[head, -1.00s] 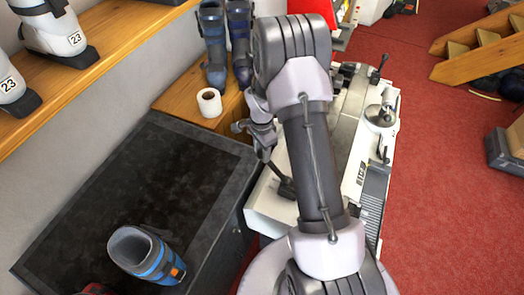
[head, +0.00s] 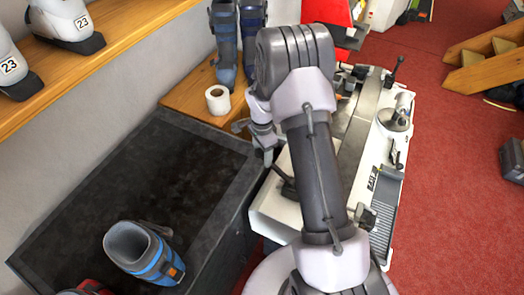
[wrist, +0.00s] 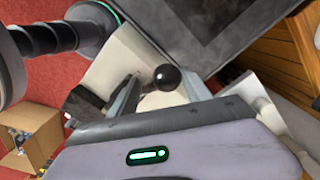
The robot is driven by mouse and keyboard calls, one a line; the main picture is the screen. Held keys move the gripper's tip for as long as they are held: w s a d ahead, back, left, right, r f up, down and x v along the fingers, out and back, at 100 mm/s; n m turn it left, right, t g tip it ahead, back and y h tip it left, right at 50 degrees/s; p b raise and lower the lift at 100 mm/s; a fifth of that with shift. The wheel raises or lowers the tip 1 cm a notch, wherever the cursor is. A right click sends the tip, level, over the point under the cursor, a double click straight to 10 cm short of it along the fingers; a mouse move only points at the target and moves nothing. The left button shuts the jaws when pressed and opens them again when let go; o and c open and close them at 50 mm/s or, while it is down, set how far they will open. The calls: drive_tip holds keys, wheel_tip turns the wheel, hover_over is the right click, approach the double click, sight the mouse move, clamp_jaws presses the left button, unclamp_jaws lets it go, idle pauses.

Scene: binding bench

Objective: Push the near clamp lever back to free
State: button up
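The near clamp lever is a dark bar (head: 284,182) on the near left part of the white machine (head: 275,212) in the head view. Its round black knob (wrist: 167,78) shows in the wrist view. My gripper (head: 266,152) is at the lever's upper end, on the machine's left side. In the wrist view my gripper (wrist: 160,92) shows two grey fingers apart, with the knob in line between them. I cannot tell whether a finger touches the knob. My arm hides part of the machine.
A dark-topped bench (head: 130,190) with a blue boot (head: 150,258) stands at the left. A white roll (head: 217,99) and blue boots (head: 226,45) stand on the wooden bench behind. Another lever (head: 393,70) rises at the machine's far end. Red floor (head: 450,200) is open at the right.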

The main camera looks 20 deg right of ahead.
drive_tip(key=shift+w+r, duration=0.1)
drive_tip(key=shift+r, duration=0.15)
drive_tip(key=shift+r, duration=0.3)
wheel_tip(320, 180, up, 17)
drive_tip(key=p, duration=0.1)
drive_tip(key=shift+f+p, duration=0.15)
drive_tip(key=shift+p, duration=0.25)
drive_tip(key=shift+a, duration=0.1)
drive_tip(key=s+a+r+n+t+y+b, duration=0.1)
drive_tip(key=s+a+n+t+b, duration=0.1)
drive_tip(key=s+a+n+b, duration=0.4)
drive_tip(key=s+a+n+t+b, duration=0.2)
drive_tip(key=s+a+b, duration=0.3)
drive_tip(key=s+b, duration=0.45)
drive_tip(key=s+a+f+n+t+b, duration=0.1)
drive_tip(key=s+a+f+n+b, duration=0.1)
drive_tip(key=s, duration=0.3)
drive_tip(key=s+a+f+n+t+y+b, duration=0.1)
drive_tip(key=s+f+n+b, duration=0.1)
drive_tip(key=s+f+b, duration=0.2)
drive_tip(key=shift+s+a+n, duration=0.3)
drive_tip(key=shift+s+a, duration=0.05)
drive_tip(key=shift+s, duration=0.05)
